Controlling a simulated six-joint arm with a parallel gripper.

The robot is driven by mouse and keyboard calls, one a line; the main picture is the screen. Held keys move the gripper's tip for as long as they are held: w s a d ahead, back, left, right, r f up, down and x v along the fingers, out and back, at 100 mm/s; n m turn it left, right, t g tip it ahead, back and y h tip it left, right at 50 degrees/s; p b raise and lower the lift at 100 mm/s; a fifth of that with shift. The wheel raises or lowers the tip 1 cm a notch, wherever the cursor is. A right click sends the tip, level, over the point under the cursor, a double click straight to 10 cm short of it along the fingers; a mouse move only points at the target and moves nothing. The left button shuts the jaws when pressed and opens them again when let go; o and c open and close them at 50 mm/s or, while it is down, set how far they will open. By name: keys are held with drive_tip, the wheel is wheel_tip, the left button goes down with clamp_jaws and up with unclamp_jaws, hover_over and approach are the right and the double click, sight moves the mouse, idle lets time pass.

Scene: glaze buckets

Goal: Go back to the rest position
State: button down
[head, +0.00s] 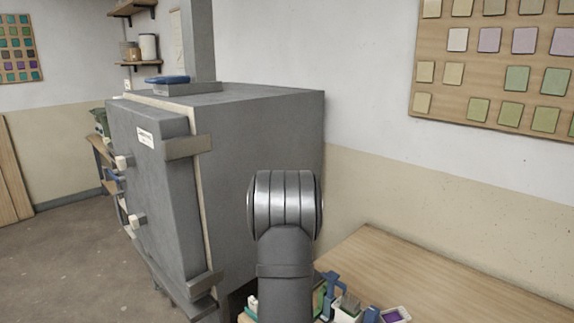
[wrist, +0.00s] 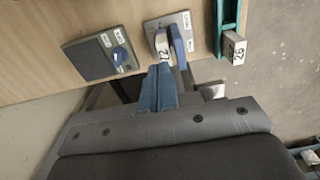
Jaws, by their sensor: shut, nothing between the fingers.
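My gripper (wrist: 160,70) shows in the wrist view, its blue fingers closed together with nothing between them. Its fingertips appear close to a white tag reading 22 (wrist: 162,47) at the table edge; I cannot tell whether they touch. In the head view my arm rises in front of the kiln, and the gripper itself is not seen there.
A wooden table (head: 440,280) stands at the lower right, with small items crowded at its near left corner. A grey kiln (head: 265,140) stands behind my arm. The wrist view shows a dark plate with a blue knob (wrist: 120,56) and a white block marked 26 (wrist: 233,48).

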drive_tip(key=shift+s+f, duration=0.1)
drive_tip(key=shift+f, duration=1.15)
